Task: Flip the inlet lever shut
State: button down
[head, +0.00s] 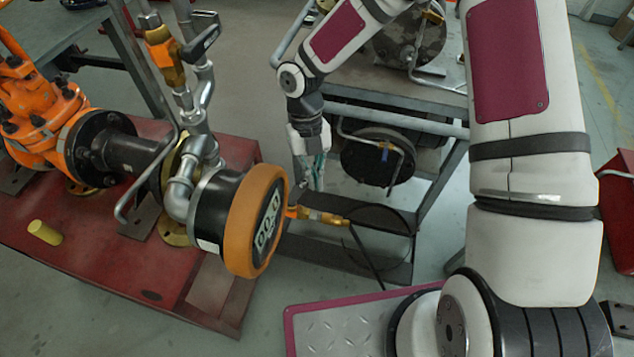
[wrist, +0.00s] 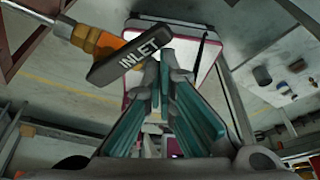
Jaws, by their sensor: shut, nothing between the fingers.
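The inlet lever (wrist: 128,58), a dark flat handle with white INLET lettering, shows in the wrist view. It slants up to the right from an orange-brass valve body (wrist: 95,40). My gripper (wrist: 161,62) is shut and empty, its teal fingers together. In the head view my gripper (head: 318,183) points down behind the round orange-rimmed gauge. A dark handle (head: 205,35) on a brass valve (head: 163,55) shows at upper left, its label unreadable.
The orange-rimmed gauge (head: 257,222) and grey pipes (head: 198,150) stand over a red skid (head: 110,268). A brass fitting (head: 318,215) with a black hose projects right of the gauge. A metal bench (head: 385,90) stands behind my gripper. A yellow cylinder (head: 45,232) sits on the skid.

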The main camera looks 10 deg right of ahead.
jog(key=shift+w+a, duration=0.15)
jog(key=shift+w, duration=0.05)
jog(key=shift+s+a, duration=0.55)
jog(key=shift+a, duration=0.05)
dwell(0.4)
jog(key=v, duration=1.2)
jog(key=shift+r, duration=0.1)
